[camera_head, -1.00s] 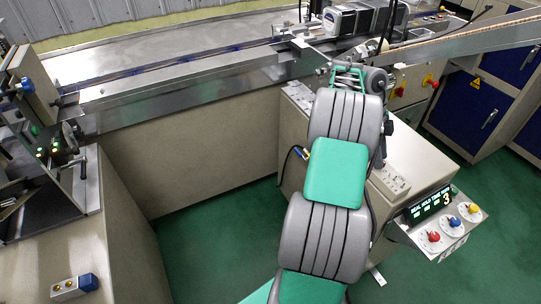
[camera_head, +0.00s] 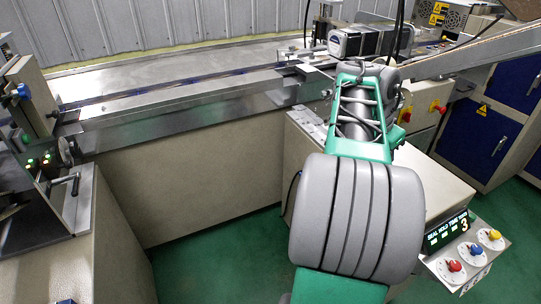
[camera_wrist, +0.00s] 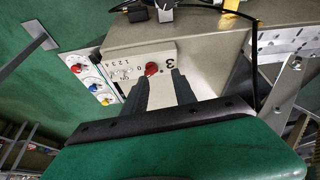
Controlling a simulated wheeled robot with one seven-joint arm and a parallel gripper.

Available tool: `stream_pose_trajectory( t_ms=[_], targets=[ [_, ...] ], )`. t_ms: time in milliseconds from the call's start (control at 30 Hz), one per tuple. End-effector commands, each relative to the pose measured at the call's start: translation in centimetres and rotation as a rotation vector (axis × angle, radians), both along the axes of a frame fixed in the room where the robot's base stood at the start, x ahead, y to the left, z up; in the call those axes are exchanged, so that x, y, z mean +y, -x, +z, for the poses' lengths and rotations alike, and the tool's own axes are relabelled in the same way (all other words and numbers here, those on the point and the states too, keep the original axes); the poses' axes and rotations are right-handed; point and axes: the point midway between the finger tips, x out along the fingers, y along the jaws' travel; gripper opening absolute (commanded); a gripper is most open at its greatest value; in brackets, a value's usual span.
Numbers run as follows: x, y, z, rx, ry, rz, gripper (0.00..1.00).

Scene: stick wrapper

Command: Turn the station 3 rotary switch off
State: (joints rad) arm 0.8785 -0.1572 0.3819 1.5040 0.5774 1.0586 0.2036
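In the wrist view a red rotary knob (camera_wrist: 151,69) sits on a white plate (camera_wrist: 128,73) marked with several small digits and "ON". A large "3" is printed on the machine body just right of the plate. My gripper (camera_wrist: 161,77) is open and empty. Its two dark fingers reach toward the plate, one tip left of and below the knob, the other to its right. I cannot tell how near the tips are to the knob. In the head view my arm hides the gripper and this plate.
A tilted panel (camera_head: 472,262) with red, blue and yellow knobs and a display showing "3" juts out at the right; it also shows in the wrist view (camera_wrist: 92,80). A red handle switch (camera_head: 436,105) is on the machine behind. A metal conveyor (camera_head: 180,95) runs along the back.

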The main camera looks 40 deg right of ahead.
Motion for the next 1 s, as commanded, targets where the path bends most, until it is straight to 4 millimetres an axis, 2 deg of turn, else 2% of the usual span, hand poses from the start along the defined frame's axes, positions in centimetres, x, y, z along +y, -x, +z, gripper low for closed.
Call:
stream_pose_trajectory(
  t_ms=[33,500,1000],
  targets=[
    [0.9,-0.9,0.7,0.001,-0.001,0.040,0.33],
    [9.7,-7.0,2.8,0.026,-0.018,0.404,0.33],
    [20.6,-10.7,4.3,0.047,-0.035,0.802,0.33]
  ],
)
